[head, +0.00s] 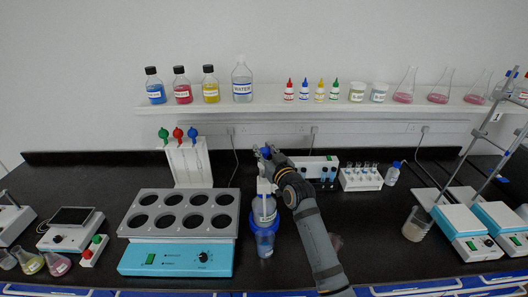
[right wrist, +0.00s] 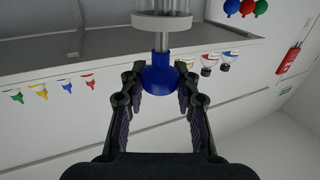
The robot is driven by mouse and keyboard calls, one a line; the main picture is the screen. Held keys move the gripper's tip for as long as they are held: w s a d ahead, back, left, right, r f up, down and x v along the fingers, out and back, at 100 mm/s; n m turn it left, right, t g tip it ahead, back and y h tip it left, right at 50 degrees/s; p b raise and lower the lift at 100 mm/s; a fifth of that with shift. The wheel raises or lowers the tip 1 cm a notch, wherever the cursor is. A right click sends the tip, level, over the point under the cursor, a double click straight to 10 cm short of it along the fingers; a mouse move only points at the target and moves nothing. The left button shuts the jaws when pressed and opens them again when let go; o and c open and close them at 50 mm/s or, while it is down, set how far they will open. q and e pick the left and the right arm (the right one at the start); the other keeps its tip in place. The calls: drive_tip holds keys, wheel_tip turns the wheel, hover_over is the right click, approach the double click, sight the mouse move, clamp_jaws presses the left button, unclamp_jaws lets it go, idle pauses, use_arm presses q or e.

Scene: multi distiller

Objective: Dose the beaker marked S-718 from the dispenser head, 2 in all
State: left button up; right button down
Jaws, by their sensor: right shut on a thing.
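My right gripper (head: 266,153) is shut on the blue plunger knob (right wrist: 160,76) of the dispenser head. Its two dark fingers sit on either side of the knob in the right wrist view, with a metal rod and clear cylinder (right wrist: 162,22) beyond it. In the head view the white dispenser head (head: 264,187) stands above a blue vessel (head: 265,240) between the block heater and my right forearm. A beaker (head: 416,225) with pale contents stands at the right, by the stirrers. I cannot read the mark S-718 on any vessel. My left gripper is out of view.
The teal block heater (head: 162,258) with several wells is just left of the dispenser. A pipette stand (head: 188,163) is behind it. A white vial rack (head: 361,181) and a small bottle (head: 392,175) stand right of my arm. Bottles and flasks line the shelf (head: 335,105).

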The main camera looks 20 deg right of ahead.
drive_tip(key=c, duration=1)
unclamp_jaws()
drive_tip(key=shift+o, duration=0.2)
drive_tip(key=s+d, duration=0.1)
drive_tip(key=s, duration=1.1)
drive_tip(key=shift+d, duration=0.15)
